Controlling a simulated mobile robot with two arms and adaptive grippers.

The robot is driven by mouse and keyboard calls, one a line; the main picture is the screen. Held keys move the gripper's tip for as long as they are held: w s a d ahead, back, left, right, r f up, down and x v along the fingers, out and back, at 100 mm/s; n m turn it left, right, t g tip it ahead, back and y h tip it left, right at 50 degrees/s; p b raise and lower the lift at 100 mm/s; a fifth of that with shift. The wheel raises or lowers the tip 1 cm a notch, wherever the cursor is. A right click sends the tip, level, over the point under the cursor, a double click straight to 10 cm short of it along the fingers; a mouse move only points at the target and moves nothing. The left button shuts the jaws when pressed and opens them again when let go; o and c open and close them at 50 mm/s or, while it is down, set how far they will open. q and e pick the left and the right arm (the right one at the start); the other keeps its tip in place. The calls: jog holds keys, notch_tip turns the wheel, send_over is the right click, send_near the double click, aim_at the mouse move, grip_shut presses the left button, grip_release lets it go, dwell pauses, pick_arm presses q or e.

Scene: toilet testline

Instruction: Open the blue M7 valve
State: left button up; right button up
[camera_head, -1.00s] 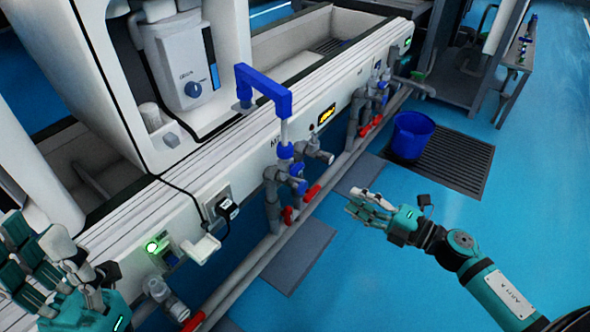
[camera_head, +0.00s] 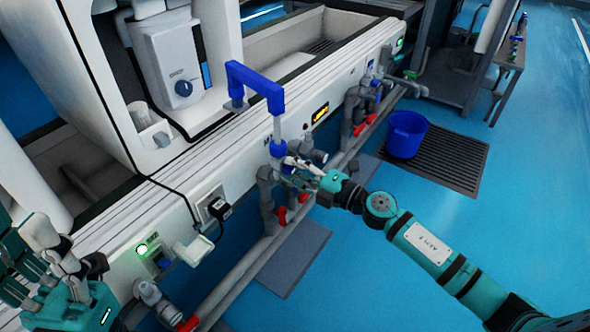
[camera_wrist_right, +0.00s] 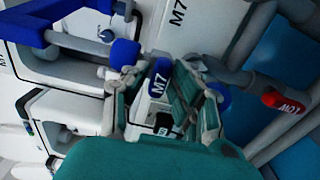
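The blue M7 valve handle (camera_wrist_right: 158,77), with white lettering, shows in the right wrist view between the fingertips of my right gripper (camera_wrist_right: 163,92). The fingers stand apart on either side of it; I cannot tell whether they touch it. In the head view my right gripper (camera_head: 297,167) is at the valve pipework, just below a blue collar (camera_head: 278,148), and mostly hides the handle. My left gripper (camera_head: 38,262) is at the lower left, its fingers apart and empty, away from the valve.
A blue pipe (camera_head: 254,82) arches above the valve. A red handle marked M01 (camera_wrist_right: 284,103) sits on the pipes at right in the wrist view. A blue bucket (camera_head: 405,134) stands on a floor grate (camera_head: 452,162).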

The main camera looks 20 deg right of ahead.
grip_shut()
